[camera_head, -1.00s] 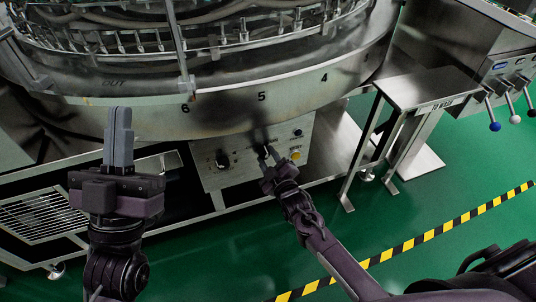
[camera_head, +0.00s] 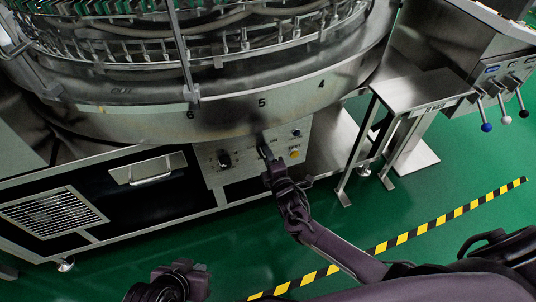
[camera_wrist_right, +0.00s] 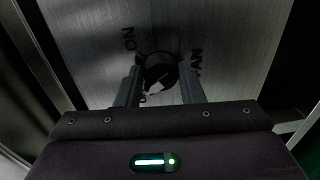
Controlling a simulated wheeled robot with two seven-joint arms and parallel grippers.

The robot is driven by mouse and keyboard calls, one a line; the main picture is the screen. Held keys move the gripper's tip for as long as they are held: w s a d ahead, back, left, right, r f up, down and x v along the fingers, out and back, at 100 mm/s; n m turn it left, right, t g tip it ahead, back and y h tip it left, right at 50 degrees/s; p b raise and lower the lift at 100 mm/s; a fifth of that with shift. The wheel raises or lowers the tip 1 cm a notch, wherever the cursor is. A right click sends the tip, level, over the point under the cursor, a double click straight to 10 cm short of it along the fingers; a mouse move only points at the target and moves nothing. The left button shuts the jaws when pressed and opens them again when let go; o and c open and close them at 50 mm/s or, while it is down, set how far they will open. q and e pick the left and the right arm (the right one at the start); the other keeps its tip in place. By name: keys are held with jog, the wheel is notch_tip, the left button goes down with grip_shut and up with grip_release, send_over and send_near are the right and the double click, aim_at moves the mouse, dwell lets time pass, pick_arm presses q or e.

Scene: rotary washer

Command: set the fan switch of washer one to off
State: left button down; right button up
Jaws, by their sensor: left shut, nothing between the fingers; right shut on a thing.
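The washer's control panel (camera_head: 225,178) sits under the round washer drum. My right gripper (camera_head: 263,150) is at this panel, its fingers covering the fan switch in the head view. In the right wrist view, the fan switch (camera_wrist_right: 158,72) is a dark round knob with a pale mark on its lower part. The right gripper's fingers (camera_wrist_right: 160,88) are shut on the knob, one on each side. "ON" is printed at the knob's upper left, and a partly hidden letter shows at its lower left. My left gripper (camera_head: 178,277) is low at the bottom edge, its fingers not clearly visible.
Another black knob (camera_head: 224,158) is left on the panel; a yellow button (camera_head: 295,153) is right of my gripper. A metal stand (camera_head: 415,90) and levers with coloured balls (camera_head: 487,127) are at the right. Green floor is clear beyond the striped tape (camera_head: 440,222).

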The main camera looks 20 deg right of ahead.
pick_arm(q)
jog(key=shift+a+r+y+p, duration=0.15)
jog(key=shift+a+y+p, duration=0.2)
jog(key=shift+a, duration=0.15)
pick_arm(e)
jog(key=shift+n, duration=1)
jog(key=o, duration=1)
pick_arm(q)
jog(key=a+g+p, duration=0.1)
jog(key=s+a+g+y+p, duration=0.1)
jog(key=a, duration=0.1)
jog(key=shift+r+n, duration=0.15)
jog(key=shift+n, duration=0.25)
pick_arm(e)
jog(key=s, duration=0.8)
jog(key=shift+r, duration=0.3)
jog(key=shift+w, duration=0.1)
